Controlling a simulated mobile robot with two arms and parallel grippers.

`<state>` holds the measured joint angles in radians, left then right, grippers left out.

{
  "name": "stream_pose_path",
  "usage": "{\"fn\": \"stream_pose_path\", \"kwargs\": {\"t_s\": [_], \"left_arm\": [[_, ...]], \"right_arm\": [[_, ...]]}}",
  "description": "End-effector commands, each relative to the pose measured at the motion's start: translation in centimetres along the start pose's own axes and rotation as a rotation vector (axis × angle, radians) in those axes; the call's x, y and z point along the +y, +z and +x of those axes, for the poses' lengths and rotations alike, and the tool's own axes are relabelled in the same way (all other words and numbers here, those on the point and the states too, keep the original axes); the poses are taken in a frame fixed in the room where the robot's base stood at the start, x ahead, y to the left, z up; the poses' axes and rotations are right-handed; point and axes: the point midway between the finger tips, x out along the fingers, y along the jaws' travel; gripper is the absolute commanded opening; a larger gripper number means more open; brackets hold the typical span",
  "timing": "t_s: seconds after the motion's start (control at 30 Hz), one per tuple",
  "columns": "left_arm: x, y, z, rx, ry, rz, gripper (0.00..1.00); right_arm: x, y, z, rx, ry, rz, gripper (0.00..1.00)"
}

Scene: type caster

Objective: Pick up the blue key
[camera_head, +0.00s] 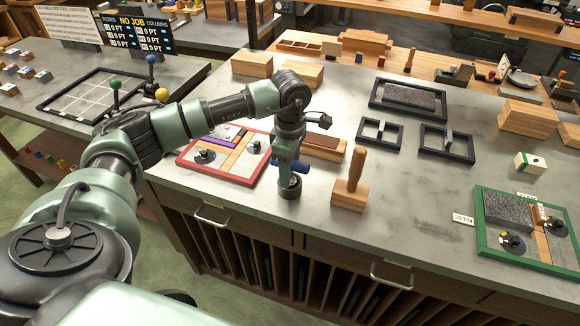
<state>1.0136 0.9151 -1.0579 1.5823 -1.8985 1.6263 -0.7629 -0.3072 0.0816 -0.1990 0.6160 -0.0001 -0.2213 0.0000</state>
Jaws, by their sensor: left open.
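My left arm reaches across the near worktop, and its left gripper (290,187) points down close above the grey surface. It is open, and I see nothing held in it. A blue piece (302,167) shows right beside the gripper, partly hidden by it; I cannot tell whether it is the blue key. Small light blocks with coloured tops (27,72) sit on the far left bench, too small to tell which is blue. My right gripper is not in view.
A red-framed tray (215,176) lies left of the gripper. A wooden block with an upright handle (350,195) stands close on its right. A green-framed tray (483,250) is at far right. Black frames (408,87) lie farther back.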

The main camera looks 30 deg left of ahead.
Motion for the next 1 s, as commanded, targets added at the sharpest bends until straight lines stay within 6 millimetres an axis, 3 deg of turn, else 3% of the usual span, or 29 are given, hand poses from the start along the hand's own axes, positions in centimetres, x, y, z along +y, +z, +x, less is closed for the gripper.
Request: {"fn": "stream_pose_path", "kwargs": {"t_s": [0.2, 0.4, 0.77, 1.0], "left_arm": [[0.0, 0.0, 0.2, 0.000, 0.001, 0.000, 0.49], [0.0, 0.0, 0.1, 0.000, 0.001, 0.000, 0.00], [0.1, 0.1, -0.1, -0.001, 0.002, 0.000, 0.00], [0.2, 0.1, -2.1, -0.002, 0.006, 0.000, 0.00]], "right_arm": [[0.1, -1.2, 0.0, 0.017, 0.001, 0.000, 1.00], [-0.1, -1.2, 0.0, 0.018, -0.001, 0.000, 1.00], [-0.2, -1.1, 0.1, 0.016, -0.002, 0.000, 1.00], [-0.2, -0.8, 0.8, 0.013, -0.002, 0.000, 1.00]]}}
